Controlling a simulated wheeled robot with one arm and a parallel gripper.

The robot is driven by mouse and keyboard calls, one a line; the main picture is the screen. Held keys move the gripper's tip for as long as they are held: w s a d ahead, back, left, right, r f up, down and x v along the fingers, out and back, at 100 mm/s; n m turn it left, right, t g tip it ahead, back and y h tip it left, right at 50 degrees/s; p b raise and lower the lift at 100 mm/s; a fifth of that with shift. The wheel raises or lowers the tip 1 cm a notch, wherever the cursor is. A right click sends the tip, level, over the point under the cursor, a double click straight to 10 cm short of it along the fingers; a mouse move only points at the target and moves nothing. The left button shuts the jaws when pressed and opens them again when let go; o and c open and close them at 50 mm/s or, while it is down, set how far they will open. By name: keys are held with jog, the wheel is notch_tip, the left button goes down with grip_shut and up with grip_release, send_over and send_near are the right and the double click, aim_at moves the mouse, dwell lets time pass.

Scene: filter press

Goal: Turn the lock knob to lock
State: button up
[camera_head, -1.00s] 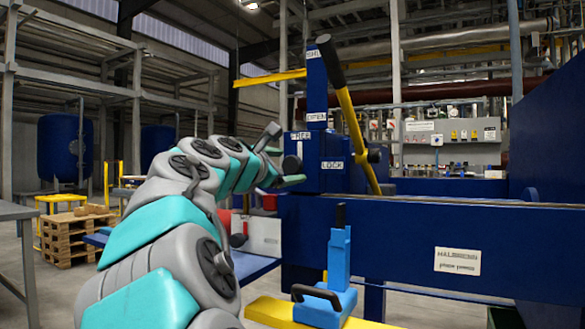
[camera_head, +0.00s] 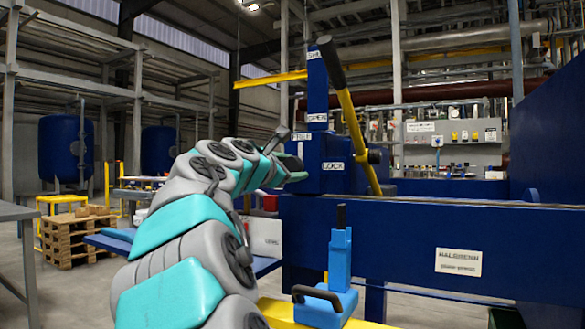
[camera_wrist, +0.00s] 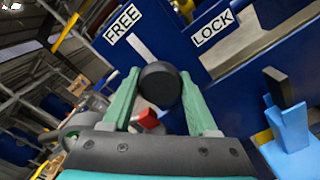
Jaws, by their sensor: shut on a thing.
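The lock knob (camera_wrist: 159,86) is a round black knob in the wrist view, in front of the blue press housing. My gripper (camera_wrist: 160,90) has its two green fingers on either side of the knob and is shut on it. A FREE label (camera_wrist: 123,22) is up and left of the knob, and a LOCK label (camera_wrist: 212,28) is up and right. A white line marks the blue face below FREE. In the head view my gripper (camera_head: 298,172) is at the left side of the blue housing (camera_head: 331,180), and the knob is hidden there.
A light-blue block with a black handle (camera_head: 318,294) sits on a yellow surface in front. A long blue beam (camera_head: 400,240) runs right. Pallets (camera_head: 75,238) stand at left.

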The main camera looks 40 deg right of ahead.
jog(key=c, duration=0.6)
jog(key=m+b, duration=0.1)
jog(key=m, duration=0.3)
jog(key=shift+f+m, duration=0.1)
jog(key=shift+m, duration=0.3)
jog(key=m+b, duration=0.3)
jog(key=m, duration=0.2)
jog(key=shift+f+m, duration=0.1)
jog(key=shift+m, duration=0.2)
jog(key=m+b, duration=0.3)
jog(key=m, duration=0.2)
jog(key=shift+r+m+b, duration=0.2)
jog(key=shift+m+b, duration=0.35)
jog(key=shift+m, duration=0.75)
